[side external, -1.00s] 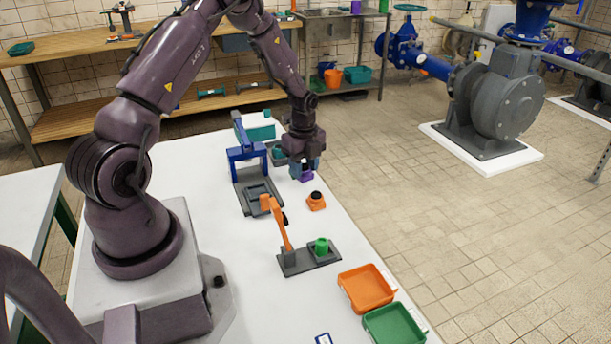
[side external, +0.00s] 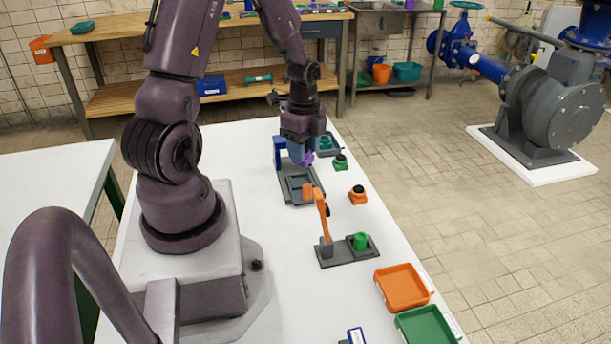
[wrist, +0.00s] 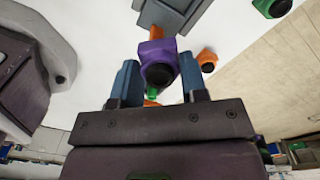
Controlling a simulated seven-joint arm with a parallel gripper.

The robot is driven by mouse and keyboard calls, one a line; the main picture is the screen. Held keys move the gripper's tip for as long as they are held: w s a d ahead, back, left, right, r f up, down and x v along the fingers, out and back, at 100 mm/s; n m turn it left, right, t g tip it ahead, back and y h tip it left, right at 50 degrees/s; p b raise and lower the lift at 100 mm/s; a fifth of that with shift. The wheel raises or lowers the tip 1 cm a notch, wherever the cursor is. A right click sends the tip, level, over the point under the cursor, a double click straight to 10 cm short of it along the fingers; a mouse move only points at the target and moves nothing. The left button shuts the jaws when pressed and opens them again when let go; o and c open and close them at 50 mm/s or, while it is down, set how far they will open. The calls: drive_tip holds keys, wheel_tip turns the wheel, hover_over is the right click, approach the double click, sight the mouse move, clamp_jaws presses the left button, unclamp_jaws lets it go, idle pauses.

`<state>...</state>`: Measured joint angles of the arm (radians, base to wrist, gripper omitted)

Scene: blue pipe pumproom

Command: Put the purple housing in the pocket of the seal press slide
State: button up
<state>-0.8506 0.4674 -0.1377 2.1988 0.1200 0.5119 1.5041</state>
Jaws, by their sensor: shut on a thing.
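My gripper (side external: 302,158) is shut on the purple housing (side external: 309,159) and holds it above the table, beside the blue-framed press (side external: 280,154). In the wrist view the purple housing (wrist: 152,49) sits between the two blue fingers, its dark round end facing the camera. The press has a grey base with a grey slide (side external: 300,187) and a recessed pocket, in front of my gripper in the side view. The housing is apart from the slide. Grey press parts (wrist: 172,14) show beyond the housing in the wrist view. My gripper hides part of the blue frame.
An orange housing (side external: 357,195) and a green housing (side external: 340,162) stand right of the press. An orange-levered fixture (side external: 324,226) with a green part (side external: 360,241) stands nearer. Orange (side external: 403,287) and green (side external: 428,325) trays lie at the front right.

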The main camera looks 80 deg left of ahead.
sight(301, 182)
drive_tip(key=shift+w+a+f+n, duration=0.1)
drive_tip(key=shift+a+f+n, duration=0.55)
drive_tip(key=shift+f+n, duration=0.95)
drive_tip(key=shift+w+a+f+n, duration=0.1)
drive_tip(key=shift+a+f+n, duration=0.6)
drive_tip(key=shift+f+n, duration=0.85)
drive_tip(key=shift+a+f+n, duration=0.65)
drive_tip(key=shift+f+n, duration=0.55)
drive_tip(key=shift+n, duration=0.75)
drive_tip(key=shift+f, duration=0.15)
drive_tip(key=o, duration=1)
